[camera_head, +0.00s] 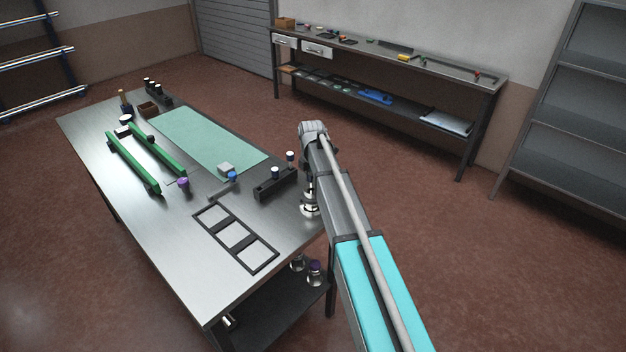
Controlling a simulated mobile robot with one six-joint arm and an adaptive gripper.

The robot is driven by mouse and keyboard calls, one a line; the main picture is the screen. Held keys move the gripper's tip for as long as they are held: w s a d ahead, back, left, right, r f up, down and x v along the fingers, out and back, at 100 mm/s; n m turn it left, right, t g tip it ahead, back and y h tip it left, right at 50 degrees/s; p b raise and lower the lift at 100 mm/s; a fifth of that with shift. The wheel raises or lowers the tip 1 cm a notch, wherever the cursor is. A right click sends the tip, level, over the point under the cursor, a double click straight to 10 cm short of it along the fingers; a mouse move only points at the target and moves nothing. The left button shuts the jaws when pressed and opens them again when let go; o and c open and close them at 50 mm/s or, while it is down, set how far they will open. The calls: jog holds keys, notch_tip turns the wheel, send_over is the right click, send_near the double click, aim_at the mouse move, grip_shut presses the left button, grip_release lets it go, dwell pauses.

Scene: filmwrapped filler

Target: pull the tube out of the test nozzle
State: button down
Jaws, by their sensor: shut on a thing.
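My arm reaches in from the lower right, and its wrist bends down at the right edge of the steel table (160,240). My gripper (310,210) points down there, small and partly covered by my own arm. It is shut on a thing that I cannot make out. I cannot pick out the tube or the test nozzle for certain.
A dark rack (266,190) with capped vials stands just left of my gripper. A black three-window frame (256,262), green rails (124,160) and a green mat (210,143) lie on the table. Open floor lies right of the table.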

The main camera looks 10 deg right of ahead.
jog(key=shift+r+p, duration=0.7)
jog(key=shift+r, duration=0.05)
dwell(0.8)
jog(key=shift+r+p, duration=1.15)
jog(key=shift+r, duration=0.05)
jog(key=shift+r+p, duration=0.7)
jog(key=shift+r+p, duration=2.45)
jog(key=shift+r, duration=0.15)
